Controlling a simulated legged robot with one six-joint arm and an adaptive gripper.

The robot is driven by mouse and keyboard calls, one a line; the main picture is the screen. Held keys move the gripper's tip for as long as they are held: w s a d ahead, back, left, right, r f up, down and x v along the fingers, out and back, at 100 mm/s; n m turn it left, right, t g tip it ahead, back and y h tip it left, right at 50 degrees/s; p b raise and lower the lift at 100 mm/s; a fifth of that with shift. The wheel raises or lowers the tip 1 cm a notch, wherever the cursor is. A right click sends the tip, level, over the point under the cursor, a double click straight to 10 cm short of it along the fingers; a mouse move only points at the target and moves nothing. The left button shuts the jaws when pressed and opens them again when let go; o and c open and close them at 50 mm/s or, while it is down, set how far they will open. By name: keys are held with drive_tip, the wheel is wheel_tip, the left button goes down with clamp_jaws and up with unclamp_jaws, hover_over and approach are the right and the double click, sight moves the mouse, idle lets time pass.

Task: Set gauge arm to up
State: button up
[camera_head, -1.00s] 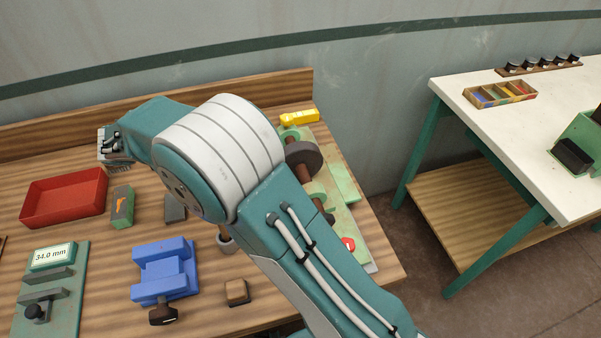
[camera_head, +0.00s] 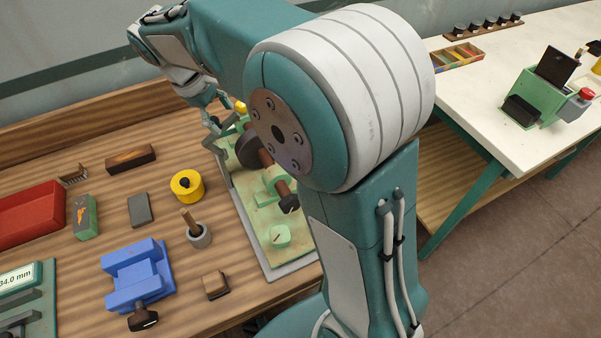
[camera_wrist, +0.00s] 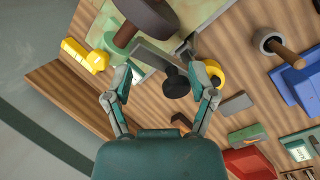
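What looks like the gauge arm is a flat grey bar (camera_wrist: 153,56) with a black knob (camera_wrist: 176,82) at its end, in the wrist view. It lies beside the green drum machine (camera_head: 262,226). My gripper (camera_wrist: 163,80) is open, with one finger on each side of the bar and knob. I cannot tell whether either finger touches them. In the head view my gripper (camera_head: 220,119) is at the machine's far left side, partly hidden by my arm. The dark drum (camera_head: 252,150) shows beside it, and also at the top of the wrist view (camera_wrist: 147,18).
A yellow cylinder (camera_head: 187,187) and a grey cup with a wooden handle (camera_head: 199,234) stand left of the machine. A blue fixture (camera_head: 140,276), red tray (camera_head: 30,215) and green readout unit (camera_head: 48,308) are further left. A yellow block (camera_wrist: 84,55) lies near the back board.

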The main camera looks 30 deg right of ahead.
drive_tip(key=d+y, duration=0.1)
drive_tip(key=d+f+y, duration=0.1)
drive_tip(key=d+y, duration=0.1)
drive_tip(key=shift+d, duration=0.25)
wheel_tip(320, 180, up, 11)
drive_tip(key=s+d+f+m+t, duration=0.1)
drive_tip(key=s+f+m, duration=0.3)
drive_tip(key=s, duration=0.7)
drive_tip(key=s+d+f+m+t, duration=0.2)
drive_tip(key=s+f+m+t, duration=0.2)
drive_tip(key=s, duration=0.7)
drive_tip(key=shift+d+m+t+y, duration=0.15)
drive_tip(key=shift+m+t+y, duration=0.15)
drive_tip(key=shift+m, duration=0.2)
